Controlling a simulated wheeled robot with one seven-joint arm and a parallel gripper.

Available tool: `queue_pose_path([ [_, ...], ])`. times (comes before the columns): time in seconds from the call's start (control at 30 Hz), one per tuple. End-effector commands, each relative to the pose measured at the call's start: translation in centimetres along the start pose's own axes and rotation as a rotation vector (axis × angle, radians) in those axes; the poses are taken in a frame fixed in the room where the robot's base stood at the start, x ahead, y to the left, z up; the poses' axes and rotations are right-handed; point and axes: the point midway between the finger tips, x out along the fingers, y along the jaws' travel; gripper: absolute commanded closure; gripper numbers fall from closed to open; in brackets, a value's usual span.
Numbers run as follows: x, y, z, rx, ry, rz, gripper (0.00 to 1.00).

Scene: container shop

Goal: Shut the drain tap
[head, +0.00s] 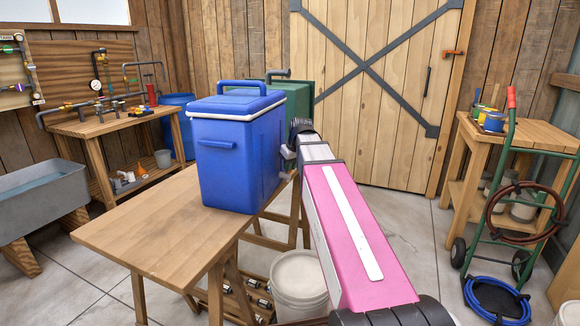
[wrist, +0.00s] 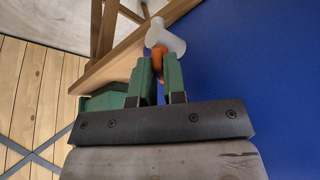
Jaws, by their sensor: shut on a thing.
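The blue cooler (head: 228,165) stands on the wooden table with its white-rimmed lid closed. In the wrist view its blue side wall (wrist: 255,80) fills the right. The drain tap there has a white body (wrist: 165,37) and an orange handle (wrist: 157,62). My gripper (wrist: 158,72) has green fingers, one on each side of the orange handle, and is shut on it. The fingers hide part of the handle. In the head view my gripper (head: 289,153) is beside the cooler's right side, partly hidden by my arm, and the handle cannot be made out.
The wooden table (head: 145,225) has bare space left of the cooler. A green container (head: 298,100) is behind the cooler. A white bucket (head: 297,283) is on the floor below my arm. A green hand truck (head: 500,190) with hoses stands at the right. A grey trough (head: 35,205) is at the left.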

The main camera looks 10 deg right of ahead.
Motion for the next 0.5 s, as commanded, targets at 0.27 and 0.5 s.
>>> queue_pose_path([
  [0.27, -0.01, 0.01, 0.02, 0.001, -0.001, 0.002, 1.0],
  [0.5, -0.01, 0.0, 0.02, 0.001, -0.001, 0.001, 0.63],
])
